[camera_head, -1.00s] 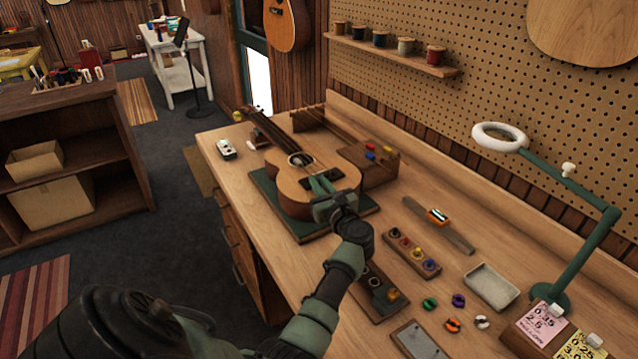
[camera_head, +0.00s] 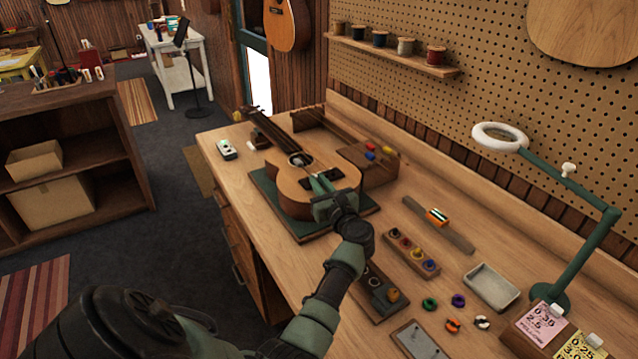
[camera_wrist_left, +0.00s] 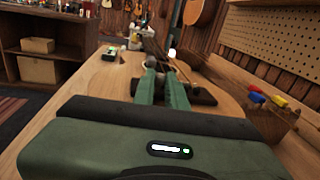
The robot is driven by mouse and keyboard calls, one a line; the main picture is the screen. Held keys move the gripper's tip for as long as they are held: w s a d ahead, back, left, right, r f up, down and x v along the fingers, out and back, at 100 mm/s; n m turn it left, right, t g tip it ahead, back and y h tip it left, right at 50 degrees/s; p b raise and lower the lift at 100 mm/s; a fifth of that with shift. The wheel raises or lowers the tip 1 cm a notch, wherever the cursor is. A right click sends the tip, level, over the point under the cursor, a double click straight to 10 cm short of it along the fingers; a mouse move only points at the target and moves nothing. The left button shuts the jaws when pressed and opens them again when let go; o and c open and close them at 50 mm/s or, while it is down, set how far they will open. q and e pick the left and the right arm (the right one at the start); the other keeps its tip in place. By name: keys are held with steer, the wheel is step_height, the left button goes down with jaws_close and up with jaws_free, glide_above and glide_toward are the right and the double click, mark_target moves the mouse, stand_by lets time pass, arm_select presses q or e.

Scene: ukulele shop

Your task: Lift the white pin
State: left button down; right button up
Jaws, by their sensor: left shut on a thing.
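The ukulele (camera_head: 318,206) lies on a green mat (camera_head: 268,203) on the workbench, its neck pointing to the far left. My left gripper (camera_head: 317,183) is over the ukulele's body, close to the dark bridge. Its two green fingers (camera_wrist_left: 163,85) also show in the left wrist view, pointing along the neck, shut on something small. The white pin cannot be made out clearly; the fingertips cover the spot between them. My right gripper is not in view.
A wooden block with red, blue and yellow pieces (camera_head: 379,152) stands right of the ukulele. A peg holder (camera_head: 411,252), a metal tray (camera_head: 491,287) and a lamp (camera_head: 584,262) are nearer right. A small tuner (camera_head: 227,149) lies left of the neck.

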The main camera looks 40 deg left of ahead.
arm_select(q)
steer(key=shift+r, duration=0.95)
steer(key=c, duration=1.4)
jaws_free()
steer(key=shift+c, duration=0.2)
steer(key=shift+f, duration=0.15)
